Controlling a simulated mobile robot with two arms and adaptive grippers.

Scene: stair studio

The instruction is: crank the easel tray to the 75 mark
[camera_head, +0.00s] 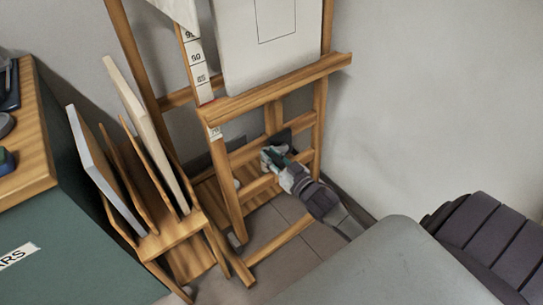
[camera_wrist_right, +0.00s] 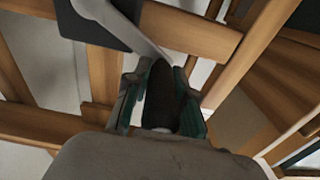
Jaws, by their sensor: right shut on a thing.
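The wooden easel's tray (camera_head: 285,85) crosses the frame and carries a pale canvas (camera_head: 265,45). A white scale strip (camera_head: 197,60) on the left shows 95, 90 and 85 above the tray. A red mark (camera_head: 207,101) sits at the tray's left end, below 85; a label (camera_head: 215,133) that looks like 70 shows beneath. The 75 mark is hidden. My right gripper (camera_head: 270,157) is low at the easel's middle, shut on the dark crank handle (camera_wrist_right: 160,92). The grey crank arm (camera_wrist_right: 125,28) runs from a dark plate (camera_wrist_right: 95,22) in the right wrist view. My left gripper is out of view.
A wooden rack (camera_head: 172,235) with upright panels (camera_head: 102,170) stands left of the easel. A green cabinet (camera_head: 60,255) with a wooden top fills the left edge. A plain wall (camera_head: 430,100) is close on the right. Easel bars surround my right gripper.

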